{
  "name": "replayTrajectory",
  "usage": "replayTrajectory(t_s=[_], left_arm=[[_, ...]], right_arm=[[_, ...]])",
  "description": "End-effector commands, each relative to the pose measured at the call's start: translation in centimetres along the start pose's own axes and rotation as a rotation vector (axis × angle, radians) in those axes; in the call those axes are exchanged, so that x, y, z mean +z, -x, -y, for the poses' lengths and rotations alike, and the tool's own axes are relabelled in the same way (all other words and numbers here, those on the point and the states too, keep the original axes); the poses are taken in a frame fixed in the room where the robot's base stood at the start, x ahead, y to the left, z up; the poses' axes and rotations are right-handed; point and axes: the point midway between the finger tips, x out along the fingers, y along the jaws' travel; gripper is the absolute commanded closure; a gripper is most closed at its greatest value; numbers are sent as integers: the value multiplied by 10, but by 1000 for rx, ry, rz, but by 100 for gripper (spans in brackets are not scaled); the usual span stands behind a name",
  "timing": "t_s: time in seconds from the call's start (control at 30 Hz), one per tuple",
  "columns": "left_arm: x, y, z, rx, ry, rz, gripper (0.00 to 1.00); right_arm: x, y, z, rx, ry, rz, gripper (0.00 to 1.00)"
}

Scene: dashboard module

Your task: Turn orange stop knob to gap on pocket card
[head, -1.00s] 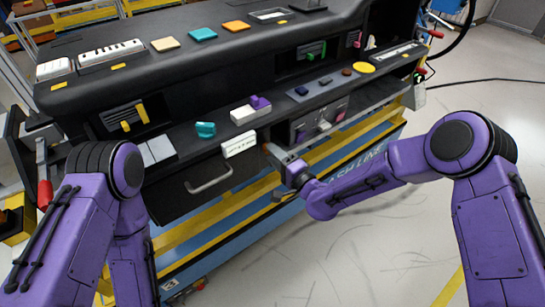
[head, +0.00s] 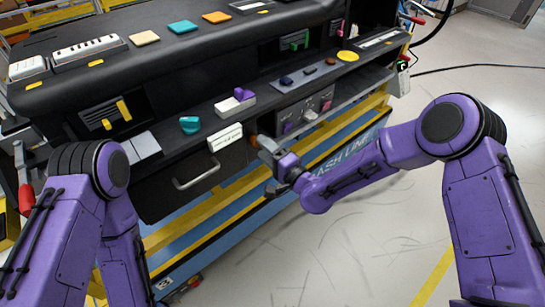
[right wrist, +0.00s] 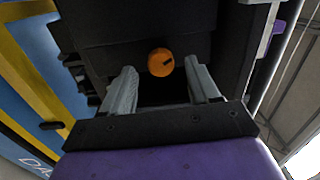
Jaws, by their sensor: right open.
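The orange stop knob (right wrist: 160,62) shows in the right wrist view, a round knob with a dark mark on its face. It is ahead of my open right gripper (right wrist: 163,84), between the two fingers in the picture and apart from both. In the head view my right gripper (head: 262,150) is at the module's front, just right of a white card (head: 225,137) with small dark markings, apparently the pocket card. My left gripper is out of view.
A drawer handle (head: 196,174) sticks out below the card. A panel with small knobs (head: 304,115) lies to the right. The floor at right is clear.

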Motion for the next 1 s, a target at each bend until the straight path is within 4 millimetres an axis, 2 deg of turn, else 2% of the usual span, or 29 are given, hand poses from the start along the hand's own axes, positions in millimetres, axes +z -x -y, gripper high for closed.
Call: replayTrajectory(t_s=[0.2, 0.4, 0.57, 1.0], left_arm=[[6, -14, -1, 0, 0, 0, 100], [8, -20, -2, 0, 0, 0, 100], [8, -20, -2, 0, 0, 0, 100], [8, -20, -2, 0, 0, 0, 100]], right_arm=[[0, 53, -4, 2, -4, 0, 39], [0, 87, -2, 1, -2, 0, 39], [1, 95, -1, 1, -2, 0, 39], [1, 94, -1, 2, 17, 1, 39]])
